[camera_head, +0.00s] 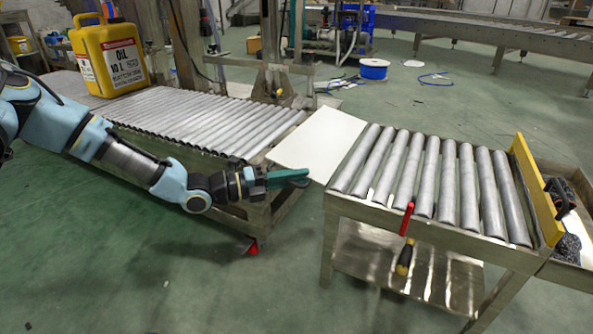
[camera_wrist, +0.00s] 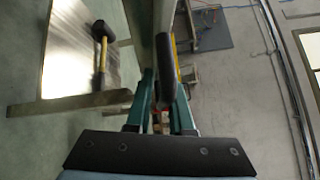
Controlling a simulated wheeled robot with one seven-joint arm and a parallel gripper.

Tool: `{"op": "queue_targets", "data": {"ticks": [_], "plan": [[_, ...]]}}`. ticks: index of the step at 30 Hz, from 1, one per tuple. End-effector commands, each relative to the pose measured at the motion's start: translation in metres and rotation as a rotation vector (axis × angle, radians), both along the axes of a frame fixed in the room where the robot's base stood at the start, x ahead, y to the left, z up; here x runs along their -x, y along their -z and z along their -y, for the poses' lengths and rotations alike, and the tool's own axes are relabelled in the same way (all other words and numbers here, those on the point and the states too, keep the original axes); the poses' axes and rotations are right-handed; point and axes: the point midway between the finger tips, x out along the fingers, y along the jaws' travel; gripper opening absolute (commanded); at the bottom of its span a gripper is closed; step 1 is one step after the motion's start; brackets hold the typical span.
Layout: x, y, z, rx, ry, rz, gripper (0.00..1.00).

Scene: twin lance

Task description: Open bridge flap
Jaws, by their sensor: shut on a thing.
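The bridge flap (camera_head: 318,138) is a pale flat plate spanning the gap between the left and right roller conveyors. It looks about level with the rollers. My gripper (camera_head: 300,177) comes from the left and is at the flap's near edge. In the wrist view my gripper's teal fingers (camera_wrist: 165,90) are closed around a dark, rounded bar-like part (camera_wrist: 166,68) at the flap's edge. The fingers partly hide the grip, and the flap's hinge is not clear in either view.
The left roller conveyor (camera_head: 215,121) carries a yellow oil jug (camera_head: 88,62). The right roller conveyor (camera_head: 440,170) ends at a yellow plate (camera_head: 535,190). A red-handled tool (camera_head: 407,218) is at its front, and a hammer (camera_wrist: 102,45) lies on its lower shelf. Floor in front is clear.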

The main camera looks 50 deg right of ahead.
Motion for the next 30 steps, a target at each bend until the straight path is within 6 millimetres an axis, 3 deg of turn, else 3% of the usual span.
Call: {"op": "queue_targets", "data": {"ticks": [1,3,24,25,30], "plan": [[0.0069,-0.0177,0.0006,0.012,0.015,0.007,0.00],[0.0069,-0.0190,0.0005,0.007,0.014,0.030,0.00],[0.0074,-0.0154,-0.0002,-0.015,0.018,0.118,0.00],[0.0074,-0.0154,-0.0002,-0.015,0.018,0.118,0.23],[0.0054,-0.0142,0.0000,-0.018,0.014,0.119,0.42]]}}
